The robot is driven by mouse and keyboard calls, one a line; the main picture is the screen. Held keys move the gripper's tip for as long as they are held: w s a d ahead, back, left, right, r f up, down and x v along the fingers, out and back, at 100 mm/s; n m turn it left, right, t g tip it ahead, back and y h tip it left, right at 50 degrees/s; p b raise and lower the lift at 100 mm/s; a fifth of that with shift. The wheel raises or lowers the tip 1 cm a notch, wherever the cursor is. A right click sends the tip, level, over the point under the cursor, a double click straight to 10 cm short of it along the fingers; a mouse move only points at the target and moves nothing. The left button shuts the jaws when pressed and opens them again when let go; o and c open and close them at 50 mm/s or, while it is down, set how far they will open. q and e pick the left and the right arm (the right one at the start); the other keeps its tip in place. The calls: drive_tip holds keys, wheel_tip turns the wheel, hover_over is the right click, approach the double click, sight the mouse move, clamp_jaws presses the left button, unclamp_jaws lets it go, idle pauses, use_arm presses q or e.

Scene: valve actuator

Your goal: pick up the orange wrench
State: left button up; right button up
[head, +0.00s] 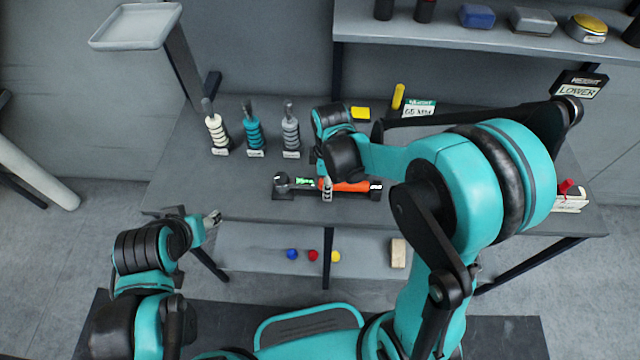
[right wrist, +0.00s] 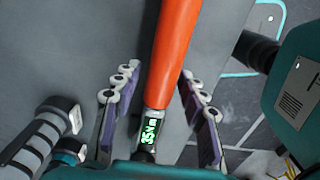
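The orange wrench (head: 350,186) lies across the front part of the grey table, its head to the left and its orange handle to the right. A green lit display shows on its shaft. My right gripper (head: 327,188) is above it, pointing down. In the right wrist view the orange handle (right wrist: 176,50) and the display run between the spread fingers of the right gripper (right wrist: 160,115), with gaps on both sides. My left gripper (head: 212,219) is at the left, off the table's front edge, away from the wrench; its finger opening is unclear.
White, teal and grey coil-ringed tools (head: 253,132) stand at the table's back left. A yellow block (head: 360,113) and a small sign (head: 419,108) are behind the wrench. A lower shelf (head: 250,240) holds small coloured balls. A raised shelf (head: 480,38) spans the back right.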

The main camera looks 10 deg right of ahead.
clamp_jaws()
drive_tip(key=shift+r, duration=0.1)
